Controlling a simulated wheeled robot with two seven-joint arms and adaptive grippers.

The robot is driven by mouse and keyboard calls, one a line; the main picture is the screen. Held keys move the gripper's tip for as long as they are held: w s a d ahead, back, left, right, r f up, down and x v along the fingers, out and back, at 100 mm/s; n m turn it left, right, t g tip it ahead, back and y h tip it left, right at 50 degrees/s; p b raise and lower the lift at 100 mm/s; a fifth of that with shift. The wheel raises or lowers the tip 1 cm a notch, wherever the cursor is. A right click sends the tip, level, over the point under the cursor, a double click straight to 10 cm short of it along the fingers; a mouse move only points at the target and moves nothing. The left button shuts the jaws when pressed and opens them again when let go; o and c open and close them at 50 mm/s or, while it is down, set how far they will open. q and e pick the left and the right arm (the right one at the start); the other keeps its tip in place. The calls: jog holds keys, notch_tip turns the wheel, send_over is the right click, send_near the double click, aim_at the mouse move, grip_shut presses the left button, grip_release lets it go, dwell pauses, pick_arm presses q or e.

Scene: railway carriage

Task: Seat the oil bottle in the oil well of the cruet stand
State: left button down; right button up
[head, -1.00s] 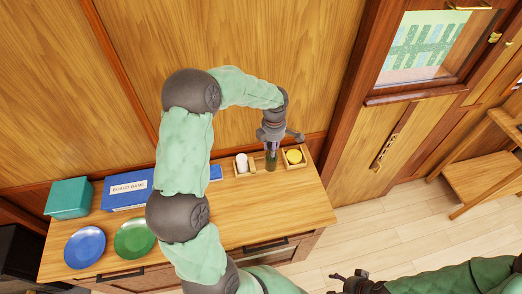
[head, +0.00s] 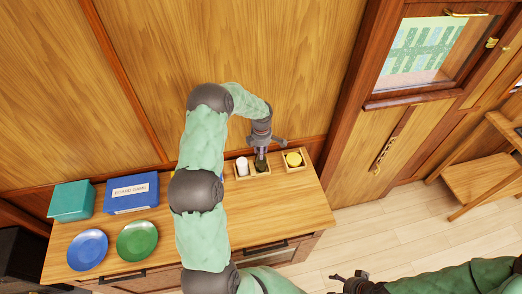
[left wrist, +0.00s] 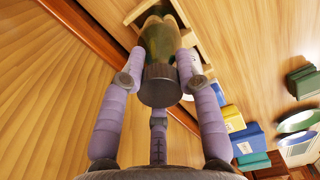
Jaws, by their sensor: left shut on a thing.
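The oil bottle (left wrist: 157,42) is dark green with a dark grey cap, and my left gripper (left wrist: 160,82) is shut on it by the cap end. In the head view the left gripper (head: 261,150) points down at the back of the cabinet top, with the bottle (head: 261,165) beneath it. The small wooden cruet stand (head: 250,176) holds a white container (head: 242,166) on its left side. The bottle's lower end is at the stand's right well; I cannot tell whether it rests on the well floor. My right gripper (head: 340,284) is at the bottom edge, far from the stand.
A wooden holder with a yellow item (head: 293,160) stands just right of the stand. A blue board game box (head: 132,193), a teal box (head: 72,201), a blue plate (head: 87,249) and a green plate (head: 137,241) are on the left. The cabinet top's (head: 280,205) front right is clear.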

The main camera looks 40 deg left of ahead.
pick_arm(q)
jog(key=shift+w+a+f, duration=0.1)
jog(key=shift+f, duration=0.05)
jog(key=shift+f+b, duration=0.15)
jog(key=shift+b, duration=0.15)
jog(key=c, duration=0.9)
grip_release()
